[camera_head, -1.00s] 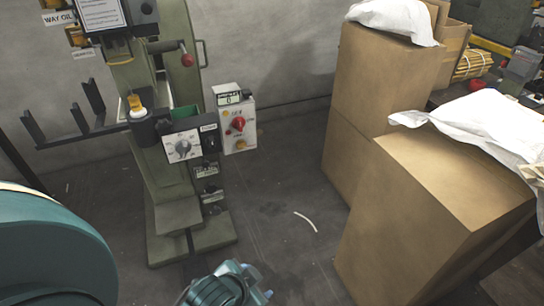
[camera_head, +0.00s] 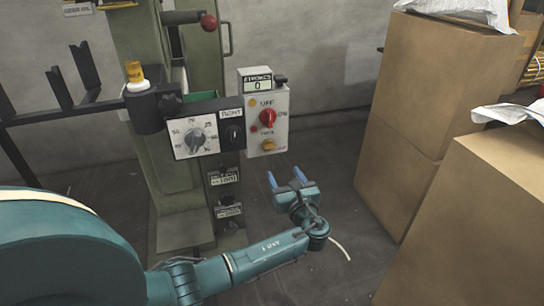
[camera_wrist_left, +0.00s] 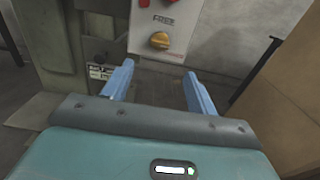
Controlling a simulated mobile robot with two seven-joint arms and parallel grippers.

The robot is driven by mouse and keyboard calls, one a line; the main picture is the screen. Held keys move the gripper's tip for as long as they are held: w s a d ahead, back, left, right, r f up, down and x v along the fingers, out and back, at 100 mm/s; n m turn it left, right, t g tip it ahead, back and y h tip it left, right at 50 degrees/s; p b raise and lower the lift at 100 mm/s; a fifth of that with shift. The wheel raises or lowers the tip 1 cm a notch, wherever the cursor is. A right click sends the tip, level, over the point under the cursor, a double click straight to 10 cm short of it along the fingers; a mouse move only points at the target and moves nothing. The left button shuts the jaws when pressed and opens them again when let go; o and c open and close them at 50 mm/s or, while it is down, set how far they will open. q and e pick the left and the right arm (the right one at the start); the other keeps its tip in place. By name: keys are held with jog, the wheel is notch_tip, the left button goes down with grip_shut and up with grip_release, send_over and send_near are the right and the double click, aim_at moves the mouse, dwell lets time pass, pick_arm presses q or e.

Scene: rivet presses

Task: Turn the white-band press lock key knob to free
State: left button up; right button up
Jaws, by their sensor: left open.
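A green press (camera_head: 150,120) carries a light grey control box (camera_head: 281,125) on its right side. The box has a counter reading 0, a red knob (camera_head: 268,118) and, lowest, a yellow knob (camera_head: 268,145). I cannot make out a white band on this press. My left gripper (camera_head: 285,176) is open and empty, below and slightly right of the box, its blue fingers pointing up towards it. My right gripper is not in view.
A dial panel (camera_head: 195,135) and a black knob panel (camera_head: 233,130) sit left of the box. A black bracket (camera_head: 60,95) and a red-ball lever (camera_head: 208,22) project from the press. Cardboard boxes (camera_head: 420,110) stand at the right. The floor between is mostly clear.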

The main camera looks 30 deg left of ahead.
aim_at(271, 150)
pick_arm(q)
jog(key=b+x, duration=0.4)
jog(key=x, duration=0.7)
jog(key=shift+f, duration=0.15)
jog(key=shift+w+a, duration=0.3)
jog(key=shift+a, duration=0.05)
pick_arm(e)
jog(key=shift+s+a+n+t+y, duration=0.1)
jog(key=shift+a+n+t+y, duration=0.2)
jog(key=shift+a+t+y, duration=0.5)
pick_arm(q)
jog(key=shift+c, duration=0.6)
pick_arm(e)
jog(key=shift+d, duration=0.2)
pick_arm(q)
jog(key=c, duration=0.9)
jog(key=shift+o, duration=0.2)
